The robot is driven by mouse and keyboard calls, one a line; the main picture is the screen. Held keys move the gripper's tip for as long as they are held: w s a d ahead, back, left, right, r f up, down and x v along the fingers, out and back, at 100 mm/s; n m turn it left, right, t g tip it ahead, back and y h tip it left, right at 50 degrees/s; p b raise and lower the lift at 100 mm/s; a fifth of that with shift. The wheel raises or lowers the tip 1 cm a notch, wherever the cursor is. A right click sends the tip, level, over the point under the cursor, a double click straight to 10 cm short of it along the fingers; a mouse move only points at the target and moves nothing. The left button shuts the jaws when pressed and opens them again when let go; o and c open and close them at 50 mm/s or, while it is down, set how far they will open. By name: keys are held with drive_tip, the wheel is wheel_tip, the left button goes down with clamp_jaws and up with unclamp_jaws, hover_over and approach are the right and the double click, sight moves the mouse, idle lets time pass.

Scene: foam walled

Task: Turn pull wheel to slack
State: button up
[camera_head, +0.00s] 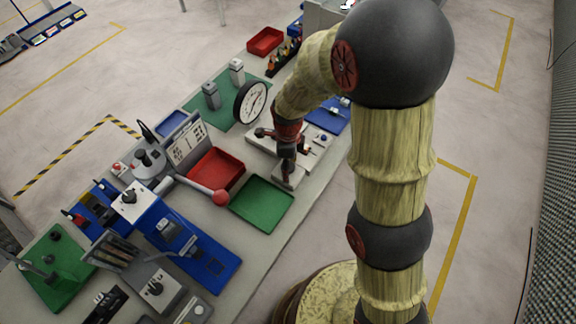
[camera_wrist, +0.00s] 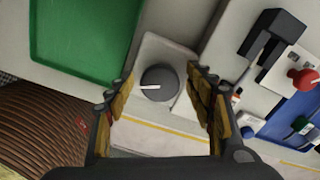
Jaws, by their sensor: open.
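A round dark grey knob (camera_wrist: 158,76) with a white pointer line shows in the wrist view; it may be the pull wheel, but no label is readable. It sits on a pale block (camera_wrist: 151,47), and its pointer line is toward the picture's left. My gripper (camera_wrist: 162,84) is open, with one finger on each side of the knob and gaps visible between. I cannot tell its height above the knob. In the head view my gripper (camera_head: 287,168) is over the pale block beyond the green tray, and it hides the knob.
A green tray (camera_head: 262,203) lies close beside the block, with a red tray (camera_head: 216,172) further left. A dial gauge (camera_head: 251,102) stands behind my gripper. In the wrist view a black lever fixture (camera_wrist: 270,45) and red knob (camera_wrist: 303,78) are at right.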

drive_tip(key=shift+c, duration=1.2)
drive_tip(key=c, duration=0.9)
drive_tip(key=shift+c, duration=0.2)
